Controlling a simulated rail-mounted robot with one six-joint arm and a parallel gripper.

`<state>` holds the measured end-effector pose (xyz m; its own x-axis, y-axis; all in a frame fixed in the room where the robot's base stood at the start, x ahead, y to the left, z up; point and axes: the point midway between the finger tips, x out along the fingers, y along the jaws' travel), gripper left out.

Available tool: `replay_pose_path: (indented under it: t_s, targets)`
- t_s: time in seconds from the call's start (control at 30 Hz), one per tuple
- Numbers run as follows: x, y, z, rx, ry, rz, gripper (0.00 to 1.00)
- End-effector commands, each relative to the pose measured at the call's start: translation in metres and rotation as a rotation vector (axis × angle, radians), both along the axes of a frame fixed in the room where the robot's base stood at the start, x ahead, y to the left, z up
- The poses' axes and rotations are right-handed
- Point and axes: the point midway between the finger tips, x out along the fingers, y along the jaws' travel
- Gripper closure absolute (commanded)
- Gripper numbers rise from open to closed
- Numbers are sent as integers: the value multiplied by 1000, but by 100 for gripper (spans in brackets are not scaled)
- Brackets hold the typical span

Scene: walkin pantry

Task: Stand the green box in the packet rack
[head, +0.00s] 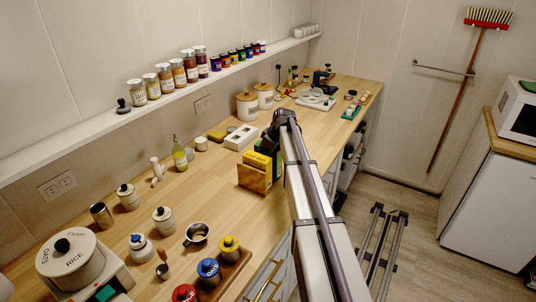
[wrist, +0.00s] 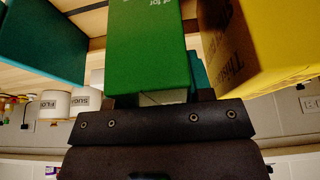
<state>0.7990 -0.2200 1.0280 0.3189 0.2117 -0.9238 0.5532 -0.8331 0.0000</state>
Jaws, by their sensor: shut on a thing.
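In the wrist view the green box (wrist: 150,50) is between the fingers of my gripper (wrist: 158,100), which is shut on it. A yellow box (wrist: 262,45) is close on the right and a teal box (wrist: 40,42) is on the left. In the head view the wooden packet rack (head: 253,180) stands near the counter's front edge, with a yellow packet (head: 258,160) in it. My gripper (head: 268,143) is just above and behind the rack, partly hidden by my arm. I cannot tell whether the green box touches the rack.
A white box (head: 241,137) and cream canisters (head: 247,106) stand behind the rack. A bottle (head: 179,155) is to the left. Several jars and a metal mug (head: 197,234) are on the near counter. Bare wood lies left of the rack.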

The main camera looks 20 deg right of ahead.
Motion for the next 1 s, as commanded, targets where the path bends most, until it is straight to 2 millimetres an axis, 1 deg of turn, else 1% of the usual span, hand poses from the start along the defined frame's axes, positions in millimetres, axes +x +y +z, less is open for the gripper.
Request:
replay_pose_path:
  t_s: [0.07, 0.1, 0.33, 0.37, 0.57, 0.67, 0.77, 0.87, 1.0]
  targets:
    - [0, 0, -4, 0, 0, 0, 95]
    - [0, 0, -3, 0, 0, 0, 52]
    - [0, 0, -3, 0, 0, 0, 30]
    - [0, 0, -3, 0, 0, 0, 28]
    - [0, 0, -2, 0, 0, 0, 28]
    - [0, 0, 4, 0, 0, 0, 28]
    - [-4, -2, 19, 0, 0, 0, 28]
    - [-11, -6, 42, 0, 0, 0, 28]
    - [-23, -15, 80, 1, 0, -2, 28]
